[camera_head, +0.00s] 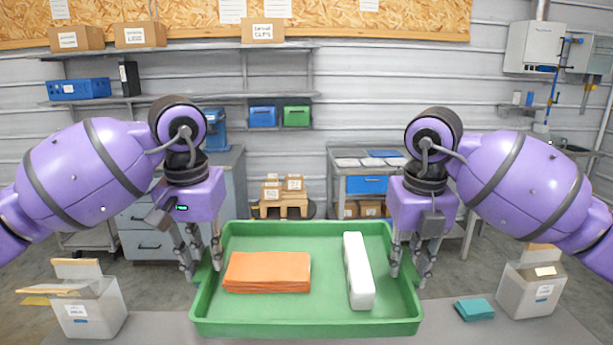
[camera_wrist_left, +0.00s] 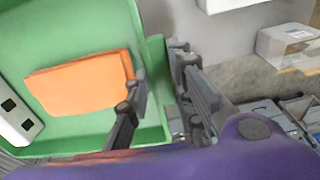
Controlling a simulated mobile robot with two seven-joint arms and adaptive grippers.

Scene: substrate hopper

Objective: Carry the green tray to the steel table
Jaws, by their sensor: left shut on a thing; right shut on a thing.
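The green tray (camera_head: 300,328) is in the middle of the head view, held level between my two grippers. An orange folded stack (camera_head: 267,271) lies in its left half, and a white block (camera_head: 358,270) lies in its right half. My left gripper (camera_head: 203,262) is shut on the tray's left wall. The left wrist view shows its fingers on both sides of the green wall (camera_wrist_left: 157,85), with the orange stack (camera_wrist_left: 80,82) inside. My right gripper (camera_head: 409,264) is shut on the tray's right wall. A grey surface (camera_head: 150,332) shows below the tray; contact with it cannot be told.
A white bin (camera_head: 92,312) stands at the left, another (camera_head: 530,290) at the right. A teal cloth stack (camera_head: 474,309) lies right of the tray. Behind are a grey drawer cabinet (camera_head: 146,243), a workbench with a blue drawer (camera_head: 367,185) and small boxes on a pallet (camera_head: 284,200).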

